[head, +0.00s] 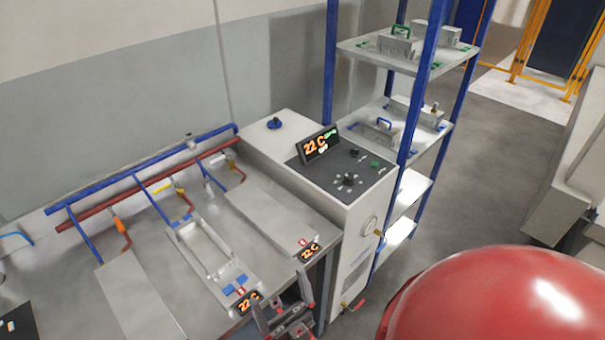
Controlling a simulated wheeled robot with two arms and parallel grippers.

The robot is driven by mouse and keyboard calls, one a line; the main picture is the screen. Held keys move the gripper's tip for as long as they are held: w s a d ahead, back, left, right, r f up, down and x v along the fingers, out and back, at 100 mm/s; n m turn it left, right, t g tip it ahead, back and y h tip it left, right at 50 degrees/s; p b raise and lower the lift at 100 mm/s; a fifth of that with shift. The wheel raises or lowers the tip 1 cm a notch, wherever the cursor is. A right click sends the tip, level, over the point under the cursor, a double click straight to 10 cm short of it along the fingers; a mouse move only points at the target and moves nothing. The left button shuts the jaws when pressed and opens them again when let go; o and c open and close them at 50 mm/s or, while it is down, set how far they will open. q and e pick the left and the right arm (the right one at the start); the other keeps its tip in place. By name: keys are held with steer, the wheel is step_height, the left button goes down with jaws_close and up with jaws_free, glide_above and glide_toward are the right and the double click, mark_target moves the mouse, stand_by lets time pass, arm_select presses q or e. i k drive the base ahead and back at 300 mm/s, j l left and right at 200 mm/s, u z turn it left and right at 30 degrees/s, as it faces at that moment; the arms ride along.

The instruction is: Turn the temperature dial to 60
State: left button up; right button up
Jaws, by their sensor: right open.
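The dial (348,180) is a small black knob with pale marks around it, on the dark sloped panel on top of a white control cabinet (275,148). Its setting is too small to read. A display (319,145) behind it shows about 22 C in orange, with small green and pale text beside it. My right gripper (282,302) is at the bottom centre, in front of the bench edge. It is open and empty, below and to the left of the dial and well apart from it. My left gripper is not in view.
A metal bench (150,262) with moulds, pipes and small orange displays stands left of the cabinet. A blue-post shelf rack (408,118) stands close behind and right of it. Open floor lies right.

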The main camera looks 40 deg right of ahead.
mark_target(348, 180)
steer(key=z, duration=1.1)
